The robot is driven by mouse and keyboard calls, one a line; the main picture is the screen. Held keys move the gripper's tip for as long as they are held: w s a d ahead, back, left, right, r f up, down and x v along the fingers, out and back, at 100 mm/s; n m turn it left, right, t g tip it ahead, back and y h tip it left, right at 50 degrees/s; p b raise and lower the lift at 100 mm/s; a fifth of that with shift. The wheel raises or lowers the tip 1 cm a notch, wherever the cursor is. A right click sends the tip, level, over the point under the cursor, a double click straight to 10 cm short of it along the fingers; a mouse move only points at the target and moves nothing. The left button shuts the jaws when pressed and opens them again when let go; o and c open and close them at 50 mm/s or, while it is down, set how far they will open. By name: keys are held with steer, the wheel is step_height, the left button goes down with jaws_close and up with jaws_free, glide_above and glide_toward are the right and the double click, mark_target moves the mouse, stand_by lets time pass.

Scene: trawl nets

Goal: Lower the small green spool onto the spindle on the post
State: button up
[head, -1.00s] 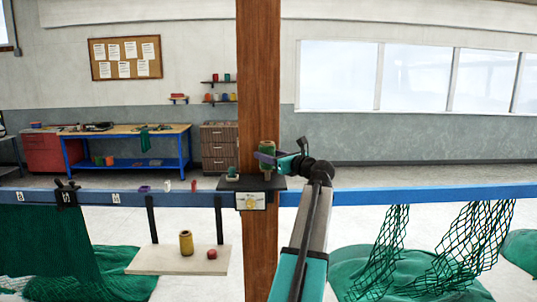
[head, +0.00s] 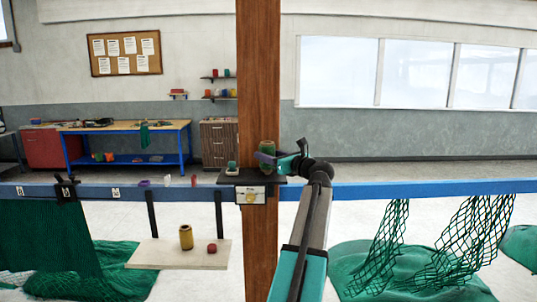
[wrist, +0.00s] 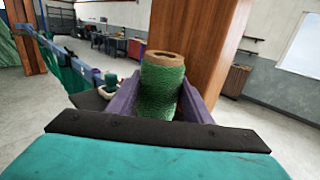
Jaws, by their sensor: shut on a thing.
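The small green spool (head: 267,149) has a tan core and stands upright in my gripper (head: 268,158), in front of the wooden post (head: 260,80). In the wrist view the spool (wrist: 161,90) sits between my gripper's purple jaws (wrist: 160,112), which are shut on it. The spool is over the right part of the dark shelf (head: 236,178) on the post, with its lower end close to the shelf top. I cannot tell whether it touches. I do not see the spindle; the spool or jaws may hide it.
A small green item (head: 232,167) stands on the shelf's left part. A blue rail (head: 420,190) runs across, with green nets (head: 380,245) hanging from it. A hanging board (head: 170,254) at lower left holds a yellow spool (head: 186,238) and a red item (head: 212,248).

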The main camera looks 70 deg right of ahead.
steer(key=shift+f, duration=0.6)
steer(key=o, duration=1.2)
steer(key=shift+s, duration=0.1)
steer(key=b+v, duration=0.4)
steer(key=v, duration=0.9)
steer(key=shift+s+a, duration=0.25)
